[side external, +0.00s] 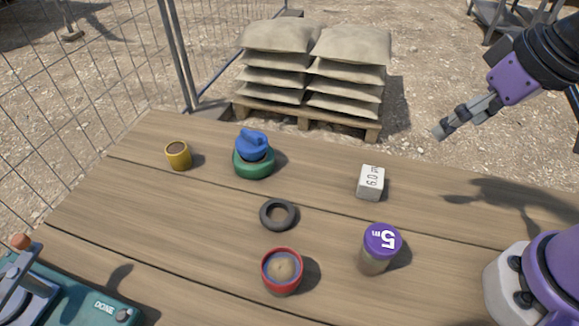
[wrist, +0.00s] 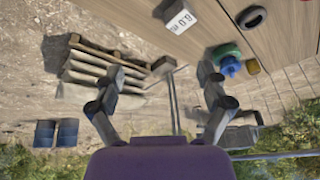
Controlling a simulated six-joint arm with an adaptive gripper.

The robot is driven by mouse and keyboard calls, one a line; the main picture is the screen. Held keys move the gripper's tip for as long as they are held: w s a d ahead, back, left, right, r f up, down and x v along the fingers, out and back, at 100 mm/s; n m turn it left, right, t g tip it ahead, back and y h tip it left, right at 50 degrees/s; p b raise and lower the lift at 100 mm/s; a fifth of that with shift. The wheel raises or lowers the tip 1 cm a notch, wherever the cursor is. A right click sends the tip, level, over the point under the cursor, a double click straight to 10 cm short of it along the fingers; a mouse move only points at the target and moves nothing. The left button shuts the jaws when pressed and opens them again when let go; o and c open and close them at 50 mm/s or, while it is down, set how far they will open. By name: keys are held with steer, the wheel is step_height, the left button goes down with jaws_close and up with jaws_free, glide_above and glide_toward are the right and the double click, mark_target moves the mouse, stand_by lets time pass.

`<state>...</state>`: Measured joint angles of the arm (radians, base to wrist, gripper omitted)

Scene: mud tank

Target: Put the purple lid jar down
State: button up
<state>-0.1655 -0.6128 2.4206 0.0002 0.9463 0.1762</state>
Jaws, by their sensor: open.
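The purple lid jar (side external: 376,252) stands upright on the wooden table at the right front, with a white 5 on its purple lid. Nothing holds it. My gripper (side external: 438,133) is at the upper right in the side view, raised above the table's far right part and well away from the jar. In the wrist view my gripper (wrist: 158,80) has its two fingers spread apart with nothing between them. The jar does not show in the wrist view.
A red cup (side external: 282,287), a dark ring (side external: 278,214), a white block (side external: 370,183), a blue and green container (side external: 253,163) and a yellow cup (side external: 178,156) stand on the table (side external: 200,220). A teal device (side external: 85,300) is at the front left. Sandbags (side external: 350,50) lie beyond.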

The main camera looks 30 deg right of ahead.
steer(key=shift+o, duration=0.4)
steer(key=d, duration=0.2)
steer(key=d+t, duration=0.1)
steer(key=shift+s+d+r+h, duration=0.25)
steer(key=shift+d+r+h, duration=0.05)
